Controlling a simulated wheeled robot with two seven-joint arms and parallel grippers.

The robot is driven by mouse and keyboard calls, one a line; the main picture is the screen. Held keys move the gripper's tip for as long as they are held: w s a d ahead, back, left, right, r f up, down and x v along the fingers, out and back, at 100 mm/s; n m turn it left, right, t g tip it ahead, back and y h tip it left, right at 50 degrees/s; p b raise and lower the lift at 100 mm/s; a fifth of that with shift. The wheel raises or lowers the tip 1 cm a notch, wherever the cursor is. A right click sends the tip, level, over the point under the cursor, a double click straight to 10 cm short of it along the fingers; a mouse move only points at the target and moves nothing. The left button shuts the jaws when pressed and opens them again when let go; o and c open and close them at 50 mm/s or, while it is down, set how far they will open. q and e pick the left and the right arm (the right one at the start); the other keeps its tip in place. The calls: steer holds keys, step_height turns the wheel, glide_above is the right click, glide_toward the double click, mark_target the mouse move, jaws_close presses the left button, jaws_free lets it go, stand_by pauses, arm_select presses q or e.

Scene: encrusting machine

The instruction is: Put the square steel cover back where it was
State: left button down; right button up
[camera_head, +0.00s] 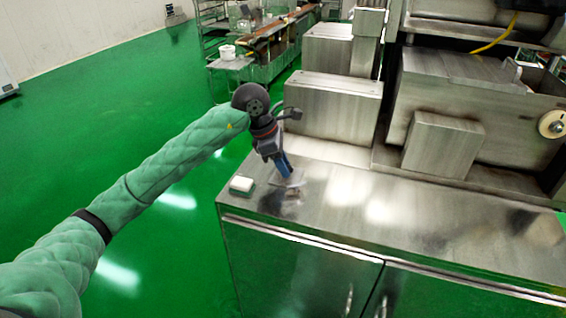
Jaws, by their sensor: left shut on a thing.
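My left gripper (283,168) points down just above the steel cabinet top (370,200), near its left end. It is shut on a small, flat grey plate, which I take to be the square steel cover (293,181). The plate is partly hidden by the fingers. It is very low over the cabinet top, and I cannot tell whether it touches. A small dark patch shows on the top just in front of it. My right gripper is not in view.
A small white block with a green underside (242,184) lies left of the gripper near the cabinet's left edge. Steel machine housings (333,108) stand behind, and a steel box (442,145) is on the right. The front of the top is clear.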

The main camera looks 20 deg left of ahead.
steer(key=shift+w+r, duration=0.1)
arm_select(q)
steer(key=shift+f, duration=0.1)
steer(key=c, duration=1.1)
jaws_free()
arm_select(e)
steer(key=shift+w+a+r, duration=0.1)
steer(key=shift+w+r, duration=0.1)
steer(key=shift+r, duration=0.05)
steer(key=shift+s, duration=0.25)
